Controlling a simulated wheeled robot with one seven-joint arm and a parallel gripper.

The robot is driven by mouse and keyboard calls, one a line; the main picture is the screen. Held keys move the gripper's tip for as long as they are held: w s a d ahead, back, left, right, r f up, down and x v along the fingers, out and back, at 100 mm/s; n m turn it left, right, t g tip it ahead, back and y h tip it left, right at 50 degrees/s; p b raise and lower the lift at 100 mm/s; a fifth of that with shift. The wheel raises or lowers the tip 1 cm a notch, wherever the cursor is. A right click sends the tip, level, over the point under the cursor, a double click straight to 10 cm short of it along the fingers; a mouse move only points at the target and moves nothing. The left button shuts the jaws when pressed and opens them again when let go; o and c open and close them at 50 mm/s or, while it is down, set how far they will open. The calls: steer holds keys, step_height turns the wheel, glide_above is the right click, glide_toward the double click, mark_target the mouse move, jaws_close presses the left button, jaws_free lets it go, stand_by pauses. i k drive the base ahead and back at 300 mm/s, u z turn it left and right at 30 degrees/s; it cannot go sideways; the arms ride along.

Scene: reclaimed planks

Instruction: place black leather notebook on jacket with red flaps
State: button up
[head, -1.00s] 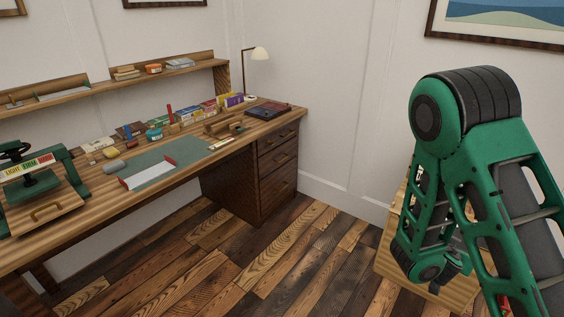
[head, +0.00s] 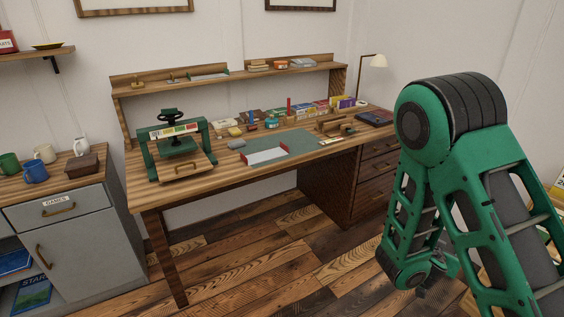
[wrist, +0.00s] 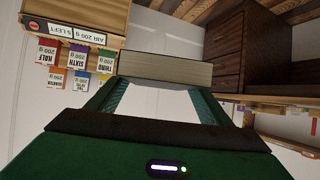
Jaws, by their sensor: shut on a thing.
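The jacket with red flaps (head: 265,156) lies open on the green mat on the desk, its pale middle between two red ends. In the wrist view my gripper (wrist: 162,90) is shut on a block with a pale, finely lined edge like pages, the black leather notebook (wrist: 165,69). Its cover hardly shows. It is held away from the desk and the jacket. In the head view my arm hangs at the right and the held notebook cannot be made out.
The desk (head: 225,190) also carries a green press (head: 178,148), small tools, several boxes and a dark flat item (head: 374,117) at its right end. A grey cabinet (head: 75,230) with mugs stands left. Floor before the desk is clear.

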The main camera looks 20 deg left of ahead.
mark_target(266, 155)
steer(key=u, duration=0.7)
steer(key=i, duration=0.2)
steer(key=u, duration=0.3)
